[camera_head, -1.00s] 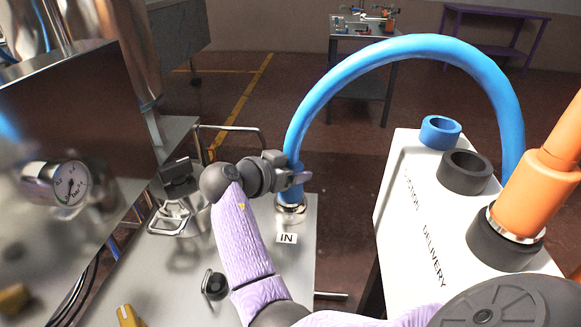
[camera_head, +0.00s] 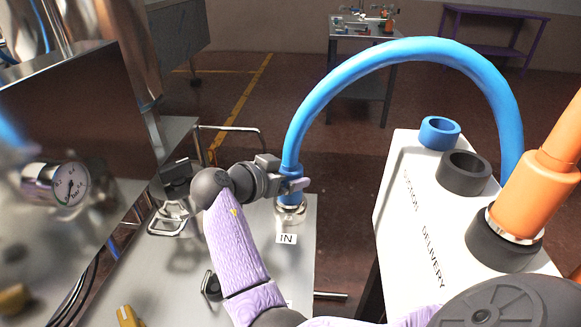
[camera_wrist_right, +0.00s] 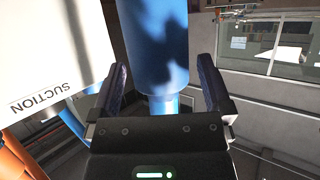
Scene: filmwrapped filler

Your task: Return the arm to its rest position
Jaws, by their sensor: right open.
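My right arm, covered in a purple sleeve, reaches in from the bottom middle of the head view. My right gripper (camera_head: 296,185) is at the lower end of the blue hose (camera_head: 345,68), just above the metal fitting by the IN label (camera_head: 286,238). In the right wrist view the gripper (camera_wrist_right: 163,100) is open, with one dark finger on each side of the blue hose (camera_wrist_right: 155,45). I see a gap between the fingers and the hose. The hose arches over to the white box. My left gripper is not in view.
The white box (camera_head: 405,200) at the right carries a blue ring (camera_head: 440,132), a dark ring (camera_head: 465,172) and an orange hose (camera_head: 525,205). A pressure gauge (camera_head: 70,184) and steel panel stand at the left. A yellow lever (camera_head: 128,315) is at the bottom left.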

